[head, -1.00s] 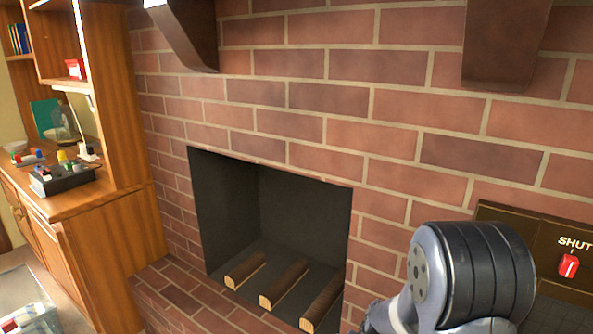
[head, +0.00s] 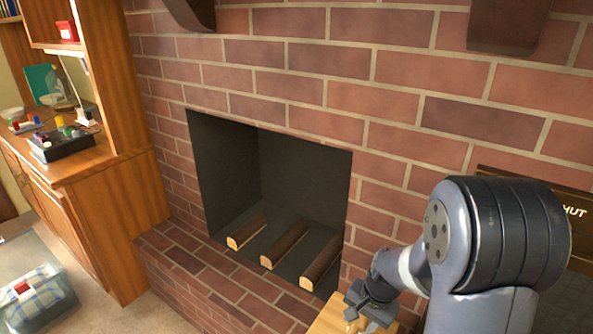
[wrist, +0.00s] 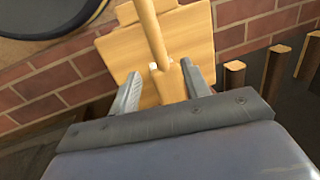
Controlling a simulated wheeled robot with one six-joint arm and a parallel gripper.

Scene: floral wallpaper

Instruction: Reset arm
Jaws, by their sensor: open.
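My gripper (wrist: 166,88) is open in the wrist view, with its two grey fingers spread apart. A light wooden piece with a rod (wrist: 152,36) shows between and beyond the fingers; I cannot tell whether anything touches it. In the head view my arm fills the lower right, and my gripper (head: 368,314) is partly seen at the bottom, above a light wooden surface (head: 332,318).
A brick fireplace (head: 268,195) with three logs (head: 284,244) stands ahead, with a brick hearth (head: 200,275) before it. A wooden cabinet (head: 110,225) holding a dark tray (head: 62,145) is at left. A clear bin (head: 40,298) sits on the floor.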

